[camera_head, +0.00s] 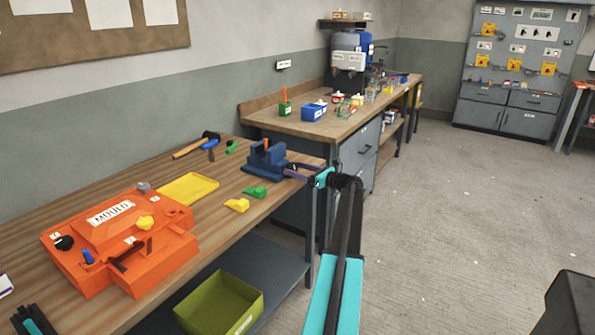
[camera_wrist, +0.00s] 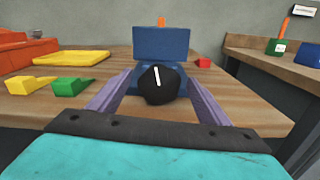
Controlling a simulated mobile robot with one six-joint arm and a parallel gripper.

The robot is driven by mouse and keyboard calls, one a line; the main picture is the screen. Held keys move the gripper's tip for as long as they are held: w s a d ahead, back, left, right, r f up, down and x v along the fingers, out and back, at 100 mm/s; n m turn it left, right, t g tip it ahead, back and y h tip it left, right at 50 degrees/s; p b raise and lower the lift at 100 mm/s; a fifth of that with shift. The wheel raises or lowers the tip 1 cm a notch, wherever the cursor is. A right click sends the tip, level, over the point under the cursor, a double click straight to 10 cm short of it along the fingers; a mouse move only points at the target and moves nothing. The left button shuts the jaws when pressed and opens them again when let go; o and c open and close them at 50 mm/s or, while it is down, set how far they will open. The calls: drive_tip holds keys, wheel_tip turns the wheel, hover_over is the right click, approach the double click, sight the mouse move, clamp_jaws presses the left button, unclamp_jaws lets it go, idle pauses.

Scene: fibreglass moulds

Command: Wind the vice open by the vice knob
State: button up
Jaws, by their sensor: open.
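The blue vice (camera_head: 266,160) stands at the right end of the wooden workbench in the head view. It also shows straight ahead in the wrist view (camera_wrist: 163,43). The black vice knob (camera_wrist: 160,85) with a white line on it faces me in the wrist view, in front of the vice. My gripper (camera_head: 296,171) reaches the vice from the right in the head view. In the wrist view its two purple fingers (camera_wrist: 160,95) are open, one on each side of the knob. Gaps show between the fingers and the knob. An orange piece (camera_wrist: 162,22) stands up behind the vice's top edge.
The orange mould (camera_head: 120,240) lies on the workbench at left, beside a yellow tray (camera_head: 188,188). Yellow (camera_head: 237,205) and green (camera_head: 255,192) wedges lie near the bench's front edge. A hammer (camera_head: 197,145) lies behind. A green bin (camera_head: 220,300) is below.

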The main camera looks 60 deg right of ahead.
drive_tip(key=c, duration=1.1)
drive_tip(key=shift+o, duration=0.2)
drive_tip(key=shift+a+f, duration=0.1)
drive_tip(key=shift+n+b, duration=0.3)
drive_tip(key=shift+n, duration=0.1)
drive_tip(key=n+b, duration=0.3)
drive_tip(key=shift+a+f+n, duration=0.1)
drive_tip(key=shift+n, duration=0.3)
drive_tip(key=shift+n+b, duration=1.05)
drive_tip(key=shift+n, duration=0.55)
